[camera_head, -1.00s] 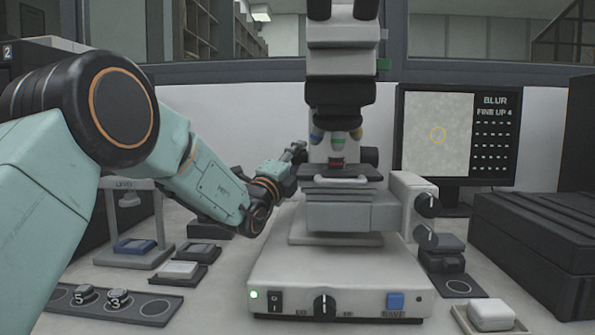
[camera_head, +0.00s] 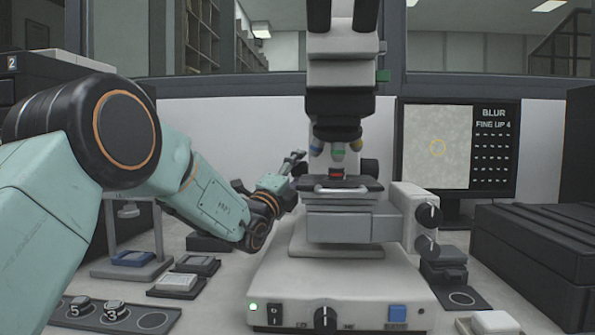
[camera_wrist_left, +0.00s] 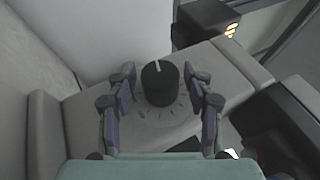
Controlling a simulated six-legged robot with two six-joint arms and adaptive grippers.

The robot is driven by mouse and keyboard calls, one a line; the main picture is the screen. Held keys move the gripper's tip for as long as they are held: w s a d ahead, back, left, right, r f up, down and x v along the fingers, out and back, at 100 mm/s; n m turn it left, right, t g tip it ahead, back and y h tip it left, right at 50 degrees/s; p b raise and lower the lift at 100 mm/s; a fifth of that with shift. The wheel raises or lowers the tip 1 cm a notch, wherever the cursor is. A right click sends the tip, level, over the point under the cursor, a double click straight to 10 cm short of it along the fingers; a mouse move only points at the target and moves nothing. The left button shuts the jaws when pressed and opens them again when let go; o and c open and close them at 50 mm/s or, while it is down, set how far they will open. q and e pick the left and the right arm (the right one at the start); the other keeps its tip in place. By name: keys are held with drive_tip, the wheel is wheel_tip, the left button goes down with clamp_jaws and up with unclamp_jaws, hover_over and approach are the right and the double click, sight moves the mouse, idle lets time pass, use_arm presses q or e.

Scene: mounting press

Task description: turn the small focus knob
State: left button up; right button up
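In the left wrist view a black round knob (camera_wrist_left: 160,83) with a white pointer line stands on a grey housing with dial marks around it. My left gripper (camera_wrist_left: 161,72) is open, with one finger on each side of the knob and a gap visible on both sides. The monitor (camera_head: 437,150) reads "BLUR" and "FINE UP 4". My right gripper is not in view.
The microscope's base (camera_head: 345,285) has a front knob (camera_head: 325,318) and a blue button (camera_head: 397,312). A small stand (camera_head: 133,268), small trays (camera_head: 180,282) and a dark strip with numbered pieces (camera_head: 115,311) are at left. Dark boxes (camera_head: 535,240) fill the right.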

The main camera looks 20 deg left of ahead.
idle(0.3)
use_arm(q)
drive_tip(key=v, duration=1.2)
drive_tip(key=shift+s+f, duration=0.1)
